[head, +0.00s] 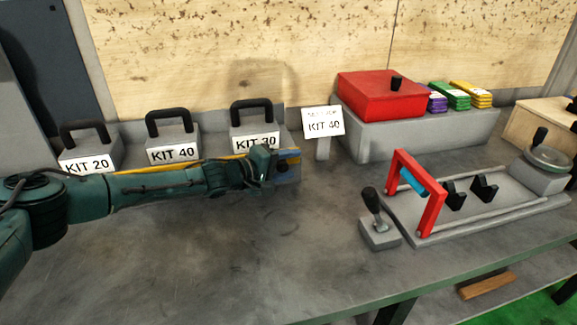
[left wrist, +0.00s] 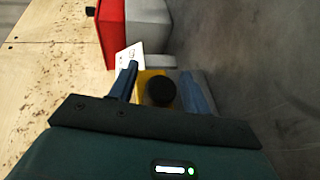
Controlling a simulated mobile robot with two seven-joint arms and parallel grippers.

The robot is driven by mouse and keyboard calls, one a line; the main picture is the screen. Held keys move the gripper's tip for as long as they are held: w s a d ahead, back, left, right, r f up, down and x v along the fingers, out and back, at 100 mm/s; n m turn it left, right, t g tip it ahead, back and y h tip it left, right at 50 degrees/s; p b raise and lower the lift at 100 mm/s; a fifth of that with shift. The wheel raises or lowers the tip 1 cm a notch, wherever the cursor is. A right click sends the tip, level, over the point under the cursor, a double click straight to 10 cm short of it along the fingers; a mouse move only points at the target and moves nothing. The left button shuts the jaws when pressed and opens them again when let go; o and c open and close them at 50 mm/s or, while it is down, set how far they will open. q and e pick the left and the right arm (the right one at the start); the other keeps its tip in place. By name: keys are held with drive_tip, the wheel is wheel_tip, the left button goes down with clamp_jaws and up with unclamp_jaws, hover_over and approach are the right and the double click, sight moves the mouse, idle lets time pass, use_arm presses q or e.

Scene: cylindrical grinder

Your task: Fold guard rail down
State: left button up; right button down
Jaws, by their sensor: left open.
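The red guard rail (head: 432,208) stands upright as a frame across the grey grinder bed (head: 500,210) at the right of the head view. A blue cylinder (head: 412,180) shows inside the frame. My left gripper (head: 290,168) is well to the left of the rail, above the bench near the KIT 30 block. In the left wrist view my left gripper (left wrist: 160,75) has its two blue fingers apart. A dark round knob and a yellow piece (left wrist: 152,80) show between the fingers; I cannot tell whether they touch. My right gripper is not in view.
A black-knobbed lever (head: 372,205) stands just left of the rail. KIT 20 (head: 88,160), KIT 40 and KIT 30 blocks line the back. A KIT 40 sign (head: 323,122) and a red box (head: 375,98) stand behind. The front bench is clear.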

use_arm(q)
drive_tip(key=shift+w+d, duration=0.15)
drive_tip(key=shift+d, duration=0.05)
drive_tip(key=shift+c, duration=0.5)
drive_tip(key=shift+f, duration=0.1)
drive_tip(key=c, duration=0.9)
